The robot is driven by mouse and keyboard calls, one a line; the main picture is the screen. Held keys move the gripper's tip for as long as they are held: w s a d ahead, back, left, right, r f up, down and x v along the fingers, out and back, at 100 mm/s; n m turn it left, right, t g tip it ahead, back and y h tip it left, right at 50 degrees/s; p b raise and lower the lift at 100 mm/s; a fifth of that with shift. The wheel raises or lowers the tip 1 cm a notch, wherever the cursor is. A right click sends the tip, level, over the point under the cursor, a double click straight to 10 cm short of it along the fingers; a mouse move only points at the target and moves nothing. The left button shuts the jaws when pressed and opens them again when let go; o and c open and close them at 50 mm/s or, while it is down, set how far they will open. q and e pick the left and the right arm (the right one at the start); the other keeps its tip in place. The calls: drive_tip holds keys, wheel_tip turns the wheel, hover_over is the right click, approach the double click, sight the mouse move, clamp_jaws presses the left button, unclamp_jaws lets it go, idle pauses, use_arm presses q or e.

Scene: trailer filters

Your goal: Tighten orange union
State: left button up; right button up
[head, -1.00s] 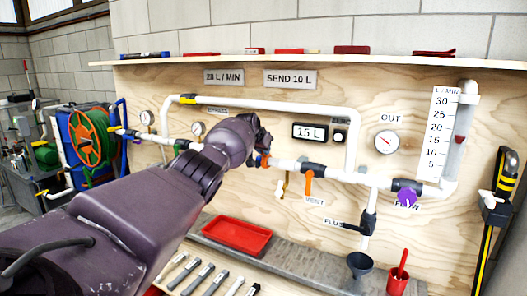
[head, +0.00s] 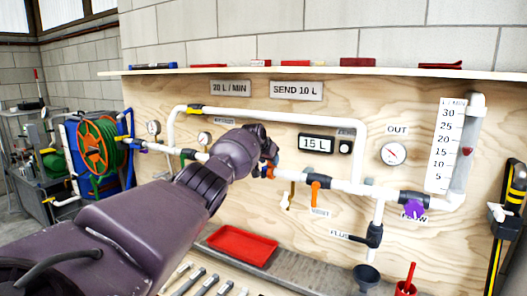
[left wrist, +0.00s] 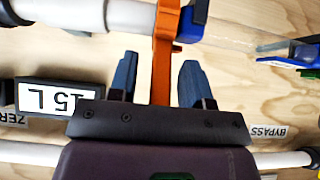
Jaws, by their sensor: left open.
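The orange union (head: 268,172) sits on the white pipe just left of the orange-handled valve (head: 314,190), partly hidden by my left gripper (head: 267,152). In the left wrist view, an orange part (left wrist: 162,55) of it stands between the two blue fingers of my left gripper (left wrist: 157,80), with a gap on each side. The gripper is open around this part. A blue fitting (left wrist: 193,20) lies beside it on the pipe. My right gripper is not in view.
The white pipework (head: 280,114) runs along the plywood board. A 15 L display (head: 316,144) hangs right of my left gripper. A red tray (head: 242,245) and several tools lie on the bench below. A purple flow valve (head: 414,209) is further right.

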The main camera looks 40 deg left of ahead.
use_arm(q)
drive_tip(key=p+v, duration=0.2)
drive_tip(key=v, duration=0.1)
drive_tip(key=shift+w+a+r, duration=0.1)
drive_tip(key=p+v, duration=0.1)
drive_tip(key=v, duration=0.6)
drive_tip(key=shift+s, duration=0.2)
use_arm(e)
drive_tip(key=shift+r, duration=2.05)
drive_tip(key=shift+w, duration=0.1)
